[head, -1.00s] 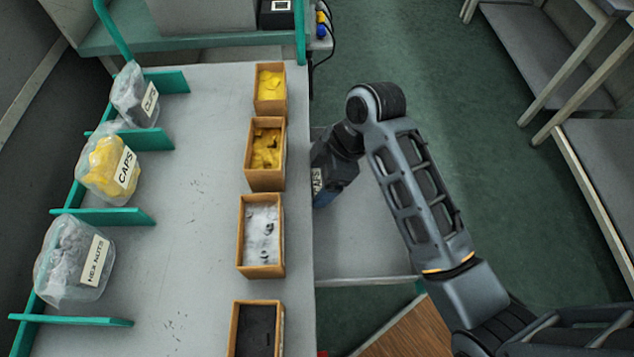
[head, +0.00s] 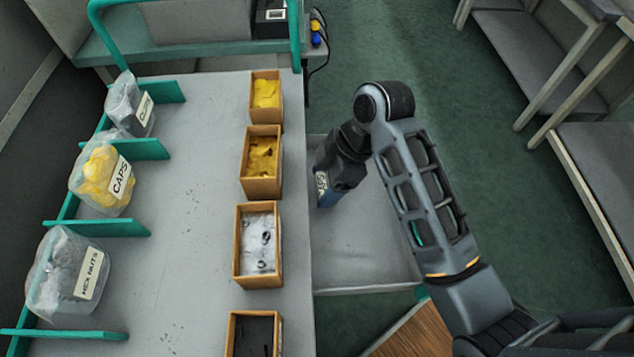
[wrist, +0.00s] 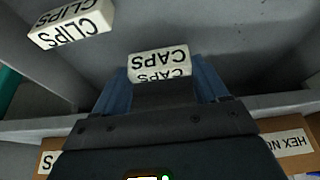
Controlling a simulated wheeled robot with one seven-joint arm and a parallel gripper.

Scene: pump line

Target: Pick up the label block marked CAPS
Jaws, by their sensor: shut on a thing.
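The label block marked CAPS (wrist: 160,64) is white with black lettering. In the wrist view it sits between the two blue fingertips of my gripper (wrist: 165,82), which is shut on it. In the head view my gripper (head: 327,190) hangs just right of the bench edge, over a lower grey surface. A small white lettered patch (head: 321,183) shows at the gripper there, too small to read surely. Another white block marked CLIPS (wrist: 70,24) lies apart at the upper left of the wrist view.
The grey bench (head: 195,200) carries a row of open wooden boxes (head: 261,190) along its right edge. Clear bags, including CAPS (head: 101,182) and HEX NUTS (head: 68,277), stand between green dividers at left. A lower grey surface (head: 365,255) lies right of the bench.

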